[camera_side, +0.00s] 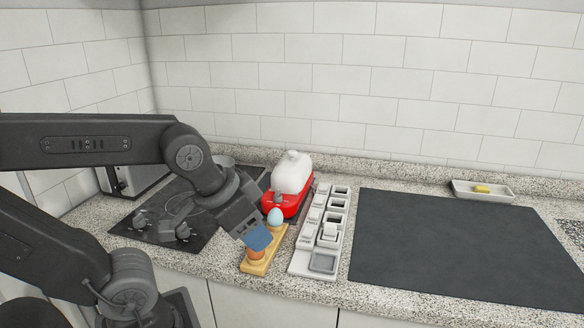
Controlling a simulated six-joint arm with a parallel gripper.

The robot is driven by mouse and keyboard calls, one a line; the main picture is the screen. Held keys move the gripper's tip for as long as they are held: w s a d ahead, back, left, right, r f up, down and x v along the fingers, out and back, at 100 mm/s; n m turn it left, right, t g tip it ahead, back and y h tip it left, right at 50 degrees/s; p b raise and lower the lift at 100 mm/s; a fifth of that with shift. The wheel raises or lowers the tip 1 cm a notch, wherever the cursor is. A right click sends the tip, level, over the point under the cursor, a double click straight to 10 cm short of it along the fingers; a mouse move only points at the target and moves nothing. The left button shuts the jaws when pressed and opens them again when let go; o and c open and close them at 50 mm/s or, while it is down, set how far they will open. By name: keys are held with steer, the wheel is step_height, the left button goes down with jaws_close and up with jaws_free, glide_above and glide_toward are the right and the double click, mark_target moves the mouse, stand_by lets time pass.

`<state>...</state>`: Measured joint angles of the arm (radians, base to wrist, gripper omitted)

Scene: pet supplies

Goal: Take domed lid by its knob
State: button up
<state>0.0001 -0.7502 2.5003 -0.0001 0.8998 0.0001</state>
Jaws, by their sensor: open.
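A white domed lid (292,174) with a rounded knob (292,154) on top sits on a red base (280,204) at the back of the counter, left of centre. My gripper (258,238) is in front of and lower in the picture than the lid, apart from it, pointing down over a wooden egg holder. A blue part shows at its tip; I cannot tell whether it is a finger or something behind. The gap between the fingers is not clearly seen, but the gripper is open. The lid and its knob are unobstructed.
The wooden holder (262,262) bears a pale blue egg (274,216) and a brown one (254,255). A white compartment tray (302,262) stands to its right. A dark mat (450,240) lies clear farther right. A white dish (505,193) holds a yellow block (482,188).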

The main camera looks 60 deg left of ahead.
steer(key=shift+o, duration=0.8)
